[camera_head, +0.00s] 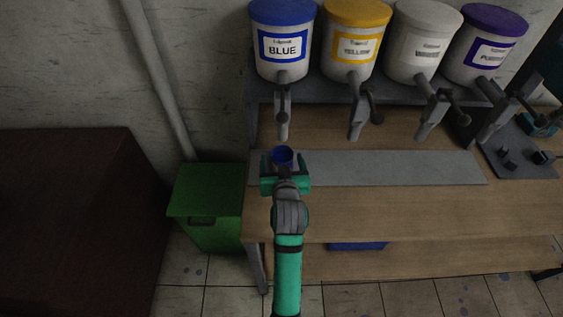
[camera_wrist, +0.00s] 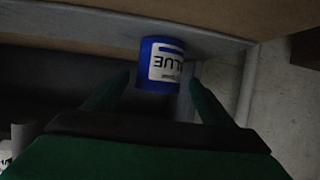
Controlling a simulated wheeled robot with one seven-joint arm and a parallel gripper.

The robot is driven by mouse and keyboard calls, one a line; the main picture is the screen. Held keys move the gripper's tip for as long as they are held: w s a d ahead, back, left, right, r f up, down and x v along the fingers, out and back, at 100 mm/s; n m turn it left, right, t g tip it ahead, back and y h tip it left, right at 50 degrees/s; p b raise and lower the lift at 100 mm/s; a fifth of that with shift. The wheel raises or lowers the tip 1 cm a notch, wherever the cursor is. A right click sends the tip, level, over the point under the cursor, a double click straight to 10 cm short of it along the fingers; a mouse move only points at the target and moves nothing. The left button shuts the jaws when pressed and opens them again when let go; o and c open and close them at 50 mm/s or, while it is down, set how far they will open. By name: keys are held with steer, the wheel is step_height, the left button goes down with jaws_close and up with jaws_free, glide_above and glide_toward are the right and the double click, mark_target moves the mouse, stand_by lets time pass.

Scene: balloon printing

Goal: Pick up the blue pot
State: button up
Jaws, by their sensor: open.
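The blue pot (camera_head: 282,155) is a small cup standing on the grey strip (camera_head: 400,167) of the workbench, below the tap of the dispenser labelled BLUE (camera_head: 283,44). My gripper (camera_head: 284,170) is open at the near side of the pot. In the wrist view the pot (camera_wrist: 159,65) shows its white label upside down and lies between the lines of the two green fingertips. A gap shows on each side of it. I cannot tell how deep the pot sits between the fingers. The gripper hides the pot's lower part in the head view.
More dispensers, YELLOW (camera_head: 356,48), a whitish one (camera_head: 424,48) and a purple-lidded one (camera_head: 486,52), stand to the right with taps hanging over the bench (camera_head: 420,210). A green bin (camera_head: 205,205) stands to the left. The grey strip is clear right of the pot.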

mark_target(282, 152)
steer(key=shift+d+x, duration=0.2)
steer(key=shift+x, duration=2.9)
steer(key=c, duration=1.3)
steer(key=shift+c, duration=0.6)
steer(key=shift+r, duration=0.1)
